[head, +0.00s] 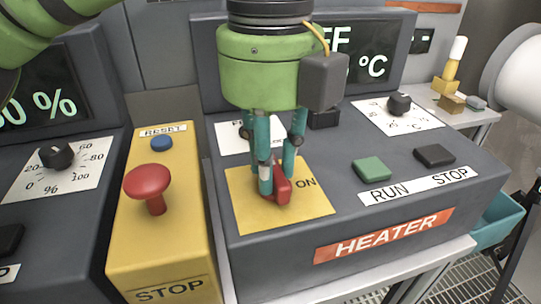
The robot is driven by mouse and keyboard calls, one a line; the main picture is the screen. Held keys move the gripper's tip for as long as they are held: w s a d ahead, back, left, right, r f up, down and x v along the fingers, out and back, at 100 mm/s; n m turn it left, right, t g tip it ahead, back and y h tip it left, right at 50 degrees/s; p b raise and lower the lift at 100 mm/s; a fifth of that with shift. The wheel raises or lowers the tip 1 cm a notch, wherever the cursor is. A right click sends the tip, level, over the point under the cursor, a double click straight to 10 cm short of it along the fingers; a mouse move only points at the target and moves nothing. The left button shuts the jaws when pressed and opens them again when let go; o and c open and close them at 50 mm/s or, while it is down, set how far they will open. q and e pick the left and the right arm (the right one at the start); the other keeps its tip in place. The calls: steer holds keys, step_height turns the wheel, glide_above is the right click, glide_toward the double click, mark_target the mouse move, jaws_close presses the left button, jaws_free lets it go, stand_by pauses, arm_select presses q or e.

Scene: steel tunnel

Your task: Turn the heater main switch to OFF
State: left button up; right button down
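The heater panel (400,225) is a dark grey sloped box with a red HEATER label (384,236). Its main switch is a red handle (283,190) on a yellow plate (248,213); the word ON shows to its right, and the rest of the plate's marking is hidden. My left gripper (279,183) points down over the handle, its teal fingers around or right beside it; contact is not clear. The handle looks roughly upright, partly covered by the fingers. The heater display (368,65) reads partly "FF" and "°C", its left side hidden by my gripper. My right gripper is not in view.
A yellow box with a red STOP button (148,184) and blue RESET button (161,143) stands close left. Green RUN (371,169) and black STOP (434,155) buttons and a temperature knob (399,104) are to the right. A dial panel (56,155) is at far left.

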arm_select(q)
steer(key=shift+o, duration=0.8)
step_height(320, 180, up, 12)
stand_by(0.4)
